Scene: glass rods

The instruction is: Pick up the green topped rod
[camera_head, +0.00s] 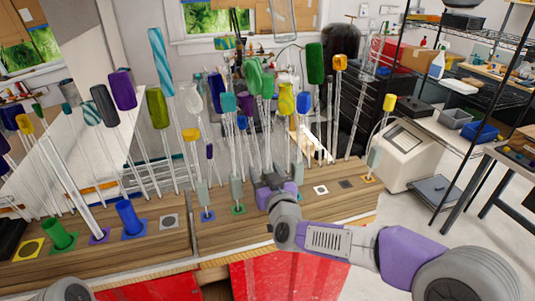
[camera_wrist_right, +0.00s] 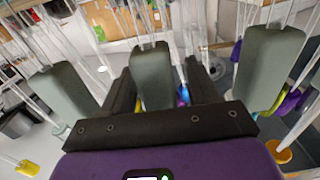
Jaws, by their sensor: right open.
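Several rods with green tops stand in a crowded group on the wooden table, among them a green topped rod (camera_head: 253,76) near the middle and a darker green top (camera_head: 315,62) to its right. A grey block (camera_head: 237,190) around a rod stands over a green square. My right gripper (camera_head: 266,182) is low, just right of that block. In the right wrist view the jaws (camera_wrist_right: 160,85) are open, with a grey block (camera_wrist_right: 152,75) showing between the fingers; I cannot tell whether they touch it. My left gripper is not in view.
Other rods crowd close around, with blue (camera_head: 303,102), yellow (camera_head: 287,98) and purple (camera_head: 122,90) tops. More grey blocks flank the gripper in the wrist view (camera_wrist_right: 268,68). Green (camera_head: 57,234) and blue (camera_head: 129,218) holders stand at the left front. A white machine (camera_head: 408,158) is at the right.

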